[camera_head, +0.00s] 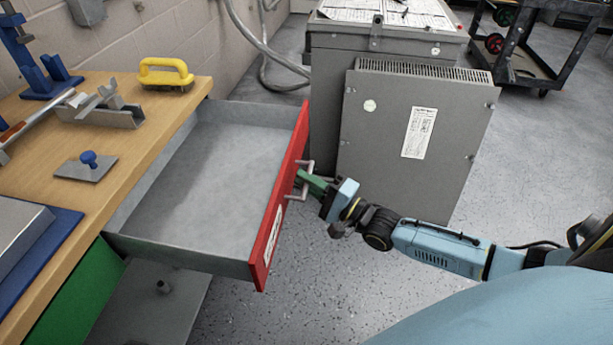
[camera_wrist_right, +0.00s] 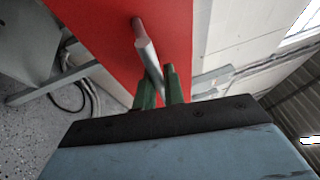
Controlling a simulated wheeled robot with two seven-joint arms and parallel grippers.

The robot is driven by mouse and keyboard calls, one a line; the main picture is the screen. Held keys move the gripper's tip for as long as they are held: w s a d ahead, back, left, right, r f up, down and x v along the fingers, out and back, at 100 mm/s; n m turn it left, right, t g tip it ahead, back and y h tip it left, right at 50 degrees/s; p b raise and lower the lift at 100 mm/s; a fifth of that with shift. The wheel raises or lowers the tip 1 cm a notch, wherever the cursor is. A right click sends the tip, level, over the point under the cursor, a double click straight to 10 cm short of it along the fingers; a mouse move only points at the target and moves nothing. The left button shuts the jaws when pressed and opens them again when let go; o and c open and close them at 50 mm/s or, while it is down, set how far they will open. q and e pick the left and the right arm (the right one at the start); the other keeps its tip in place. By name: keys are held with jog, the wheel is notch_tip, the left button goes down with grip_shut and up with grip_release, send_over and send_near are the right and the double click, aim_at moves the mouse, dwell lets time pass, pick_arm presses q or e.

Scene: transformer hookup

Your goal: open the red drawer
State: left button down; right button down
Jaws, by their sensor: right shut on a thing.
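The red drawer (camera_head: 277,205) stands pulled well out from under the wooden workbench, and its grey inside (camera_head: 205,165) looks empty. A metal bar handle (camera_head: 301,181) is on its red front; the handle also shows in the right wrist view (camera_wrist_right: 150,58). My right gripper (camera_head: 307,183) is at the handle, with its green fingers on either side of the bar. In the right wrist view the right gripper (camera_wrist_right: 160,88) is shut on the handle, close to the red front (camera_wrist_right: 110,30). My left gripper is not in view.
The wooden workbench (camera_head: 130,135) carries a yellow-handled tool (camera_head: 165,73), a metal block (camera_head: 100,108) and a blue-knobbed plate (camera_head: 86,167). A grey transformer cabinet (camera_head: 400,140) stands close beyond the drawer front. A cart (camera_head: 530,60) is at the back right.

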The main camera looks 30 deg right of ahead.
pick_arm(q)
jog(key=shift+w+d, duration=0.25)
pick_arm(e)
jog(key=shift+s+d, duration=0.4)
jog(key=shift+d, duration=0.05)
jog(key=c, duration=1.5)
grip_release()
